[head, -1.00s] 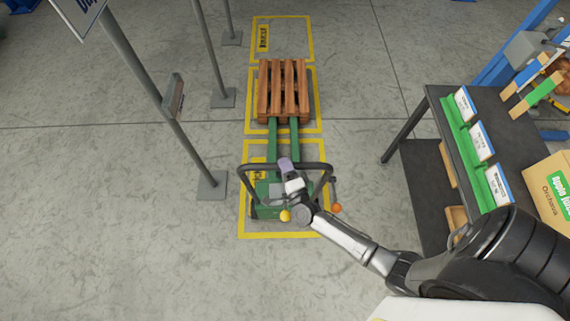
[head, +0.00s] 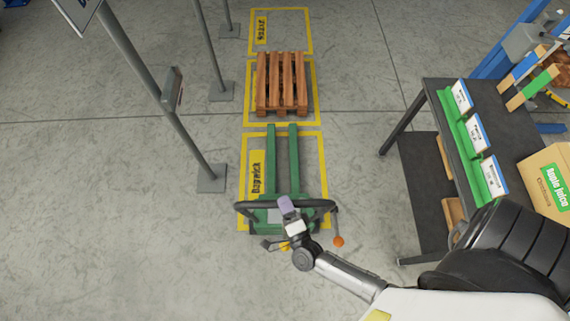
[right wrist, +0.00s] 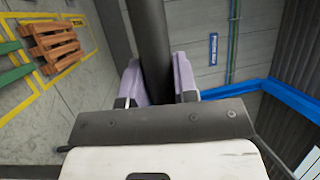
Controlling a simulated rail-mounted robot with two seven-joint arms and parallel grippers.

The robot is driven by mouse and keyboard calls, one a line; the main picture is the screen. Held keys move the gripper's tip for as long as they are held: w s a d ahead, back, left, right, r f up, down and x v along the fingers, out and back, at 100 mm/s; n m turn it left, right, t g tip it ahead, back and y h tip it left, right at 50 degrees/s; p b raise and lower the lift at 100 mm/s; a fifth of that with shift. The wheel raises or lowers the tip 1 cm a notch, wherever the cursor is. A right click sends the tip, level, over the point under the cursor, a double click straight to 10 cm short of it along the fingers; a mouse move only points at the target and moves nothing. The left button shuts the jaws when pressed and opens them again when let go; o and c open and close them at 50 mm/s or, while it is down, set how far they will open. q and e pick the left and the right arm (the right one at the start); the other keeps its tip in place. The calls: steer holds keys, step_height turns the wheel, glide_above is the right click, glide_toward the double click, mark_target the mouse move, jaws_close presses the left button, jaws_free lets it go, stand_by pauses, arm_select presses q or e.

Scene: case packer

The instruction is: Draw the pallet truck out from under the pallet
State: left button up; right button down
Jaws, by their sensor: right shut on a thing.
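The green pallet truck (head: 271,160) stands in the nearest yellow-marked bay in the head view, its two forks pointing away from me. The fork tips are clear of the wooden pallet (head: 282,82), with a small gap of floor between. The pallet rests in the middle bay. My right gripper (head: 287,208) is at the truck's dark handle bar (head: 320,204). In the right wrist view its lilac fingers (right wrist: 160,82) are shut on the dark bar (right wrist: 150,40). The pallet (right wrist: 53,46) and forks (right wrist: 15,74) show at the left there. My left gripper is not in view.
Grey posts on square feet (head: 212,178) stand left of the bays. A dark table (head: 440,110) with green label holders and a juice carton (head: 550,180) stand at the right. The floor between the bays and the table is clear.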

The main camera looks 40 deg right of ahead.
steer(key=shift+s+a, duration=0.25)
steer(key=shift+s, duration=0.15)
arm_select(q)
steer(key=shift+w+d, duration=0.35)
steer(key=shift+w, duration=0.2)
arm_select(e)
steer(key=shift+s+a+r, duration=0.15)
steer(key=shift+a, duration=0.15)
steer(key=c, duration=0.9)
jaws_free()
steer(key=shift+s+a, duration=0.1)
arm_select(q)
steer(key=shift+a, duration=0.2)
